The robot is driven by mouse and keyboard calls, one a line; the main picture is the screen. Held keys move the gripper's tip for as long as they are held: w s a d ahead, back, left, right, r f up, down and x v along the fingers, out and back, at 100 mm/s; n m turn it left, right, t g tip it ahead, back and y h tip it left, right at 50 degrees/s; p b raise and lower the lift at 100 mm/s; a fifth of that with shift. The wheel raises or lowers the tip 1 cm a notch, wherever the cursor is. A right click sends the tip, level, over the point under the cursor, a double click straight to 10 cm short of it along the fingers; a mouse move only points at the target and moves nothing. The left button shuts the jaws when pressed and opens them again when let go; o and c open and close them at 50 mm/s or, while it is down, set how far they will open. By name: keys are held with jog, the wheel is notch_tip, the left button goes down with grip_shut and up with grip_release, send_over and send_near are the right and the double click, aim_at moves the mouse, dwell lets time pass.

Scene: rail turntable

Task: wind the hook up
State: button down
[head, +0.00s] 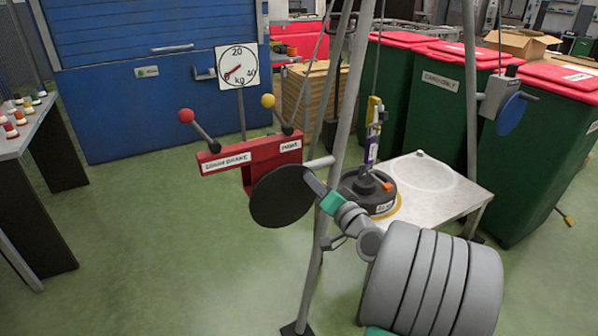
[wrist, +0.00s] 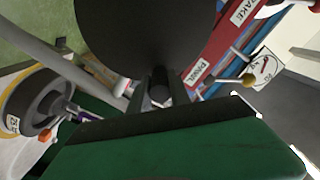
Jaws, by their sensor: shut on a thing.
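The black crank disc (head: 283,197) stands in front of the red lever panel. My gripper (head: 313,180) is at its right edge, shut on the crank's handle; the wrist view shows the closed fingers (wrist: 160,90) in front of the dark disc (wrist: 145,35). The hook assembly (head: 373,140), yellow and purple, hangs on a cable directly above a round black weight (head: 368,190). I cannot tell whether the hook holds the weight's stem. The weight is on a grey table (head: 440,195), over a yellow ring, and also shows in the wrist view (wrist: 40,100).
The red panel (head: 250,162) has a red-knobbed and a yellow-knobbed lever. A dial scale (head: 237,70) stands behind, its needle pointing lower left. Grey tripod legs (head: 325,200) rise beside the crank. Green bins (head: 430,110) stand behind the table.

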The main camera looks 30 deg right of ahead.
jog(key=d+f+m, duration=0.1)
jog(key=f+m+p, duration=0.1)
jog(key=m, duration=0.1)
jog(key=shift+d+f+m, duration=0.3)
jog(key=shift+d+f, duration=0.05)
jog(key=shift+d, duration=0.05)
jog(key=shift+s, duration=0.1)
jog(key=f+m, duration=0.1)
jog(key=f+m+p, duration=0.1)
jog(key=m, duration=0.1)
jog(key=shift+d+f+m, duration=0.3)
jog(key=shift+d, duration=0.05)
